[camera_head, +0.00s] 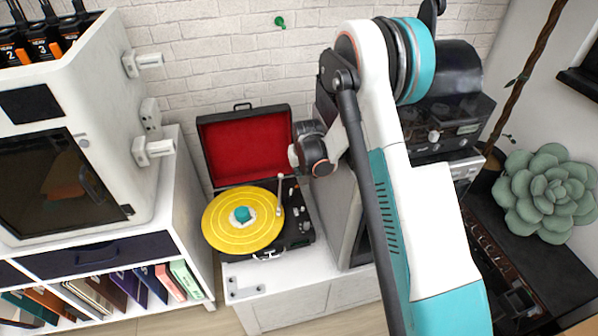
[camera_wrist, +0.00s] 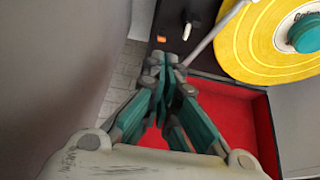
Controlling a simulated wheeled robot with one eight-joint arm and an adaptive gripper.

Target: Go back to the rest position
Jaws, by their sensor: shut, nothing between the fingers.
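My gripper (camera_wrist: 170,68) is shut and empty in the wrist view, its teal fingers meeting at the tips. In that view it hangs in front of the open red-lined lid of a record player, with a yellow record (camera_wrist: 262,45) at the upper right. In the head view my white and teal arm reaches up and bends over. Its wrist is beside the record player, and the fingers cannot be made out there.
The record player (camera_head: 298,236) sits on a white cabinet (camera_head: 330,296) against a brick wall. A white shelf unit (camera_head: 176,200) with books and a white machine stands left. Stacked dark devices (camera_head: 450,122) and a large succulent (camera_head: 545,192) are right.

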